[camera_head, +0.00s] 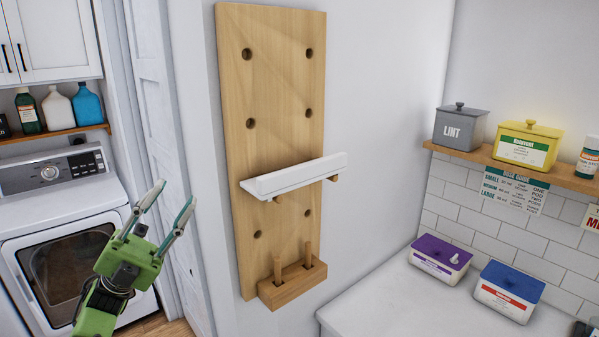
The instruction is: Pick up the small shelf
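The small shelf (295,178) is a white ledge on a tall wooden pegboard (274,105) fixed to the wall. It rests on two wooden pegs that stick out beneath it. My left gripper (168,206) is green with grey-teal fingers. It is at the lower left, left of the pegboard and apart from the shelf. Its fingers are spread and nothing is between them. My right gripper is not in view.
Two pegs stand in a wooden holder (292,286) at the board's foot. A washer or dryer (60,215) stands at left. At right, a wooden wall shelf (510,167) holds containers above a white counter (375,300) with purple and blue boxes.

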